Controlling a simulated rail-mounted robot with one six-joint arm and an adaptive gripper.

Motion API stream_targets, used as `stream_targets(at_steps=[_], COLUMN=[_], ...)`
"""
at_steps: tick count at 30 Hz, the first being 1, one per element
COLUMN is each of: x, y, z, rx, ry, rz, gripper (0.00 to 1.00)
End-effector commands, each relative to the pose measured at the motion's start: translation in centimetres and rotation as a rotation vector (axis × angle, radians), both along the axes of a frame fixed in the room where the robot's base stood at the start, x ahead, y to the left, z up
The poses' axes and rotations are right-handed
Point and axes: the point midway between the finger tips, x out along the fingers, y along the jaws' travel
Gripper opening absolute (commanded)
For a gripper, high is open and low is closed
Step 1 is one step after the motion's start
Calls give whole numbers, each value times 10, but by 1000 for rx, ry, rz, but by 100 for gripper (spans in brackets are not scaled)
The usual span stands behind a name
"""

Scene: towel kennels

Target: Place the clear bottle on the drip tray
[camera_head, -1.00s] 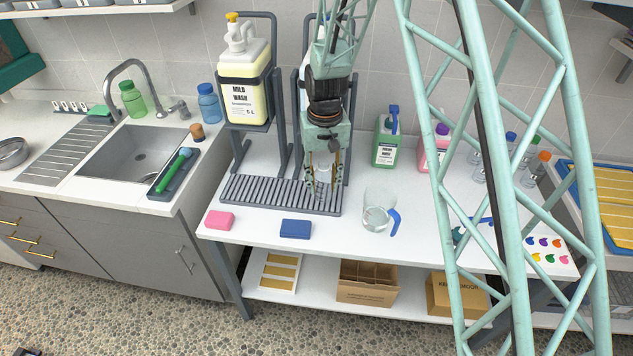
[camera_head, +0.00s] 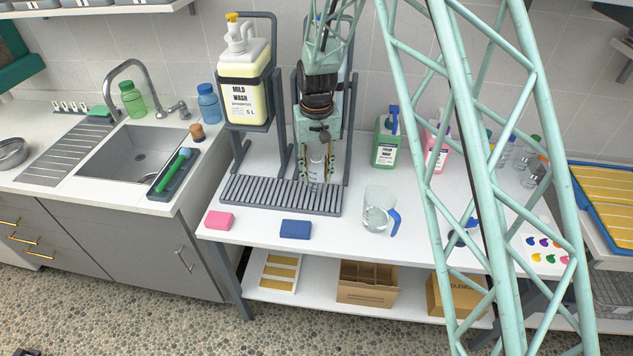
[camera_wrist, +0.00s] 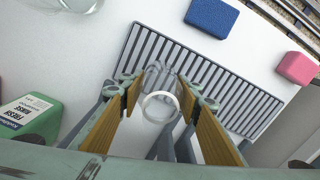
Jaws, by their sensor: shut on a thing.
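The clear bottle (camera_head: 316,178) is between the fingers of my gripper (camera_head: 316,176), which is shut on it. It is upright over the right end of the grey slatted drip tray (camera_head: 262,194). In the wrist view the bottle (camera_wrist: 160,106) shows from above as a pale ring with see-through walls, between the wood-coloured pads of my gripper (camera_wrist: 160,88). The slats of the drip tray (camera_wrist: 236,98) show beyond it. I cannot tell whether the bottle's base touches the slats.
A large Mild Wash jug (camera_head: 243,85) stands in a rack behind the tray. A blue sponge (camera_head: 296,229) and a pink sponge (camera_head: 219,221) lie in front. A clear jug with a blue handle (camera_head: 378,212) is to the right. Green (camera_head: 386,150) and pink (camera_head: 437,155) bottles stand behind it.

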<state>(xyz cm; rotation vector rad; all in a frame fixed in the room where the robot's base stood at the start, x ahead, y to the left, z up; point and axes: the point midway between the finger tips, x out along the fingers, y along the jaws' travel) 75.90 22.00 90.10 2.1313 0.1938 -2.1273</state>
Motion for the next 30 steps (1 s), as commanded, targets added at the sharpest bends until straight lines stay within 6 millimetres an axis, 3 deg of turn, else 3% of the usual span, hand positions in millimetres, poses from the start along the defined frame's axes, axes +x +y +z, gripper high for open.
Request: stream_targets(at_steps=[7, 24, 25, 30], x=[-1, -1, -1, -1], y=[-1, -1, -1, -1], z=[-28, -34, -34, -34], rx=[-1, 0, 0, 0], ry=[3, 2, 2, 2], rz=[0, 0, 0, 0], gripper=[23, 23, 33, 45])
